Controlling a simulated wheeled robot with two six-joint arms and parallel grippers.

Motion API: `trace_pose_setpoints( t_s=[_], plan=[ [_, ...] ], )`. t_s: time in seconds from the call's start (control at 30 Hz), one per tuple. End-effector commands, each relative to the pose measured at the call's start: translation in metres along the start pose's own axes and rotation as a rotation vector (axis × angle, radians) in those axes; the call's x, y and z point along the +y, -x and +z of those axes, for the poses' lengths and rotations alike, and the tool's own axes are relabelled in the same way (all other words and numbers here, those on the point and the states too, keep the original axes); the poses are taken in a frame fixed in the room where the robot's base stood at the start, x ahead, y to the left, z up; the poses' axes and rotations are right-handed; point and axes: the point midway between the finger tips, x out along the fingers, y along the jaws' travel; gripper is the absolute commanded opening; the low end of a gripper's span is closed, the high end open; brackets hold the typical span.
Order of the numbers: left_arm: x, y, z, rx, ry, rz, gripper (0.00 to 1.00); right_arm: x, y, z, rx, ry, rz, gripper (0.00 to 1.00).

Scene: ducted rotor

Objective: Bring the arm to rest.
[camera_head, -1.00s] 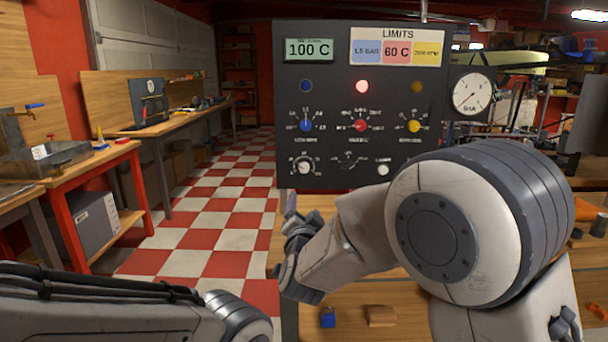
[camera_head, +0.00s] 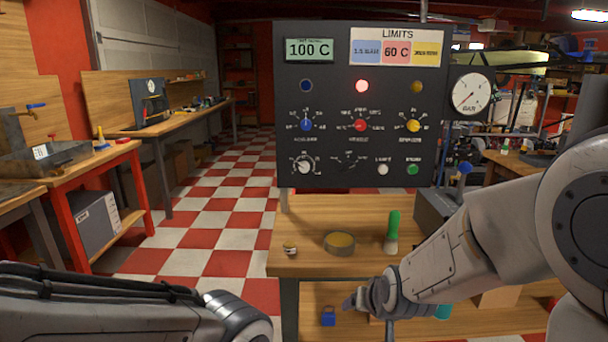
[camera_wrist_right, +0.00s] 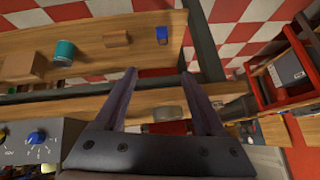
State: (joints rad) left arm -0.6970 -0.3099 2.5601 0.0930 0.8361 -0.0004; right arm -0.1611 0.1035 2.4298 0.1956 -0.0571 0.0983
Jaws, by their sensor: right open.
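My right arm comes in from the right in the head view, bent low, with its gripper (camera_head: 354,302) in front of the wooden bench's lower shelf. In the right wrist view the right gripper (camera_wrist_right: 158,76) has its two fingers spread apart with nothing between them. My left arm lies low at the left of the head view; its gripper is out of the picture. The dark control panel (camera_head: 335,105) stands upright behind the bench, with its red lamp (camera_head: 362,86) lit and a display (camera_head: 309,49) reading 100 C.
A green-handled tool (camera_head: 393,230), a round tan-topped dish (camera_head: 340,243) and a small jar (camera_head: 290,248) stand on the bench top (camera_head: 310,212). A blue padlock-like item (camera_head: 328,317) is on the lower shelf. The checkered floor (camera_head: 215,220) to the left is clear.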

Motion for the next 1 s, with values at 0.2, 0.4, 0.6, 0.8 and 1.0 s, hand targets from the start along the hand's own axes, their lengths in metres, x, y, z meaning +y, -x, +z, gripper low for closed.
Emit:
trace_pose_setpoints(
  t_s=[0.2,0.4,0.6,0.8,1.0],
  plan=[
    [0.0,0.0,0.0,0.0,0.0,0.0,0.5,0.042,0.019,0.056,-0.211,0.078,0.067,0.72],
    [0.0,0.0,0.0,0.0,0.0,0.0,0.5,0.069,0.039,0.096,-0.363,0.127,0.109,0.72],
    [0.0,0.0,0.0,0.0,0.0,0.0,0.5,0.058,0.056,0.117,-0.442,0.204,0.092,0.72],
    [0.0,0.0,0.0,0.0,0.0,0.0,0.5,0.025,0.072,0.13,-0.481,0.302,0.038,0.72],
    [0.0,0.0,0.0,0.0,0.0,0.0,0.5,-0.008,0.095,0.148,-0.528,0.416,-0.022,0.72]
  ],
)
